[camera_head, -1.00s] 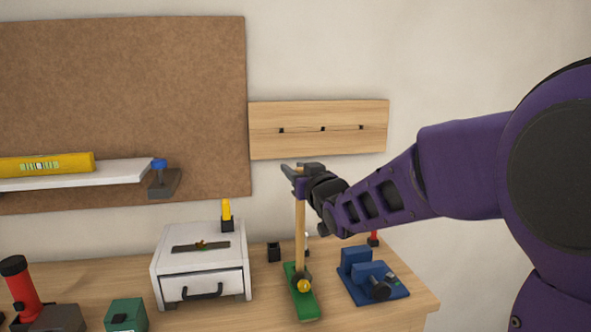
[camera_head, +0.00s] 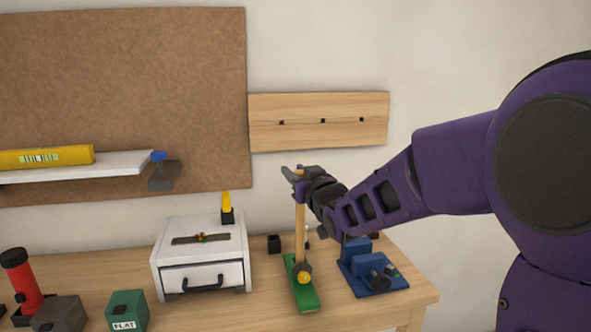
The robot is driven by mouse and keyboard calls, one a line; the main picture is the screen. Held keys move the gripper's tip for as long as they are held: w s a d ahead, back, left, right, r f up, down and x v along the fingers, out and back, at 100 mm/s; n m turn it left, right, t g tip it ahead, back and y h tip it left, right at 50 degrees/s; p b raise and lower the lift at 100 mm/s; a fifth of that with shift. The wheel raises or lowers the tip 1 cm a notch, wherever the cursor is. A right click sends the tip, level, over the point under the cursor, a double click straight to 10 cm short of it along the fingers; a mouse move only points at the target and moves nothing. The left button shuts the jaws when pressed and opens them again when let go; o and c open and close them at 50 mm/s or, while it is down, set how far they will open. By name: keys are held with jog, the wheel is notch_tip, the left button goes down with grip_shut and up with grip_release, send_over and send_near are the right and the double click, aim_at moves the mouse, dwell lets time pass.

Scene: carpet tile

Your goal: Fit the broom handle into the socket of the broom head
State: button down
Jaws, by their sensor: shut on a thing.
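My gripper (camera_head: 300,182) is shut on the tan wooden broom handle (camera_head: 300,225) near its top. The handle stands about upright over the green broom head (camera_head: 303,297), which lies on the workbench. Its lower end meets the dark socket (camera_head: 304,270) on the head, behind a yellow knob (camera_head: 304,278). The handle's end looks to be in the socket, but how deep it sits I cannot tell.
A blue vise-like tool (camera_head: 372,273) stands close to the right of the broom head. A white drawer box (camera_head: 203,262) is to the left, with a small black block (camera_head: 274,244) between. A pegged wooden board (camera_head: 319,120) hangs on the wall behind.

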jog(key=shift+f, duration=0.35)
jog(key=c, duration=0.5)
grip_release()
jog(key=shift+s, duration=0.1)
